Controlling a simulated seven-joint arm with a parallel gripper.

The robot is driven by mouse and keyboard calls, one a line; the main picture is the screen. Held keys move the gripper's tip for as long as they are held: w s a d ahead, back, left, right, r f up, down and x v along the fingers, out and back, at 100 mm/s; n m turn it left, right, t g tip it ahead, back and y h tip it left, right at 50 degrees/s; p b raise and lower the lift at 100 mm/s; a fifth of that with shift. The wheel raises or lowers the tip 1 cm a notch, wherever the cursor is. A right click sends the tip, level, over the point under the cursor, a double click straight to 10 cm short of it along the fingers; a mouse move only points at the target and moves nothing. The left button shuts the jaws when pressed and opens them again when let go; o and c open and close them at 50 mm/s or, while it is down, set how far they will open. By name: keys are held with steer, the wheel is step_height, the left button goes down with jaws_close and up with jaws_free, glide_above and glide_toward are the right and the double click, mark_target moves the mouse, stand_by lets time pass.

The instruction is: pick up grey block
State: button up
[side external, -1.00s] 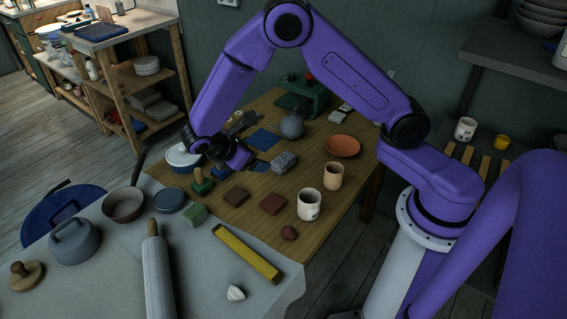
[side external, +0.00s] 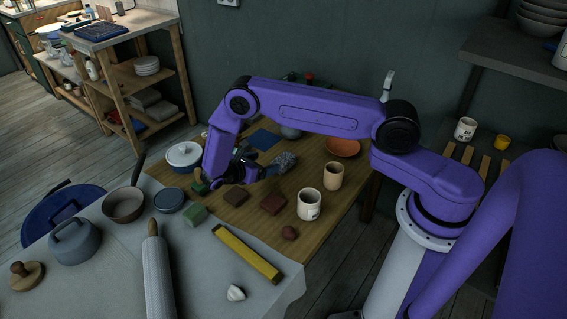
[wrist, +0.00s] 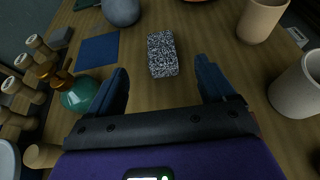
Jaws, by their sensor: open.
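The grey block (wrist: 162,54) is a speckled, oblong piece lying on the wooden table. In the wrist view it lies ahead of my gripper (wrist: 161,78), roughly centred between the two dark blue fingers, which are apart with nothing held. In the side view the grey block (side external: 285,161) shows just right of my gripper (side external: 260,168), partly overlapped by it. I cannot tell the exact height of the fingers above the table.
A blue square (wrist: 97,50) and a round grey pot (wrist: 121,11) lie beyond, to the left. Beige cups (wrist: 262,18) stand to the right.

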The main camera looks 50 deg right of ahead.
glide_toward(286, 156)
steer(key=x, duration=0.4)
steer(key=shift+d+r, duration=0.1)
steer(key=shift+f+x, duration=0.15)
steer(key=shift+x, duration=1.15)
steer(key=shift+f+x, duration=0.15)
steer(key=shift+x, duration=1.15)
steer(key=c, duration=1.3)
steer(key=shift+c, duration=0.2)
steer(key=shift+r, duration=0.15)
